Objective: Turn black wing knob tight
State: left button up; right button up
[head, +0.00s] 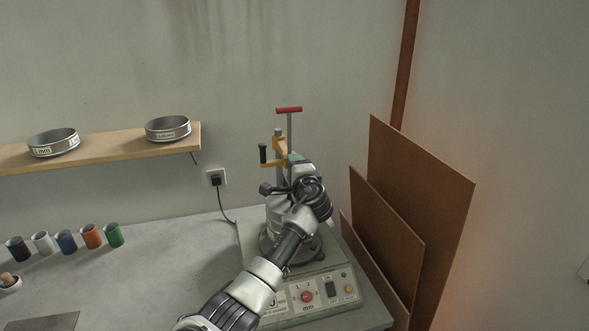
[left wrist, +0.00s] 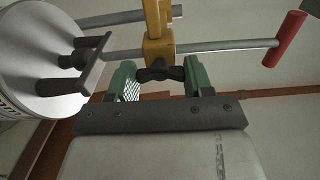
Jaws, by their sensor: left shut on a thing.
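The black wing knob (left wrist: 160,74) is on the yellow clamp (left wrist: 158,42) and lies between the green fingers of my left gripper (left wrist: 160,80). The gripper is shut on it, with a finger at each wing end. In the head view my left gripper (head: 297,160) is at the yellow clamp (head: 279,152), high on the shaker, and hides the wing knob there. The clamp sits on a metal rod (left wrist: 225,46) that ends in a red handle (left wrist: 285,39); the handle also shows in the head view (head: 289,110). My right gripper is not in view.
A round metal lid (left wrist: 45,60) with a black handle (left wrist: 85,62) is close to the fingers. The shaker's base (head: 325,275) has a control panel. Brown boards (head: 420,190) lean at right. A shelf (head: 100,148) with two sieves and several coloured cups (head: 91,236) are at left.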

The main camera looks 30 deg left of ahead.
pick_arm(q)
jog(key=shift+f, duration=0.1)
jog(key=o, duration=0.9)
jog(key=shift+o, duration=0.2)
jog(key=shift+d, duration=0.15)
jog(key=b+v, duration=0.3)
jog(key=v, duration=0.7)
jog(key=shift+s+d+b, duration=0.15)
jog(key=shift+s+b, duration=0.15)
jog(key=shift+b, duration=0.05)
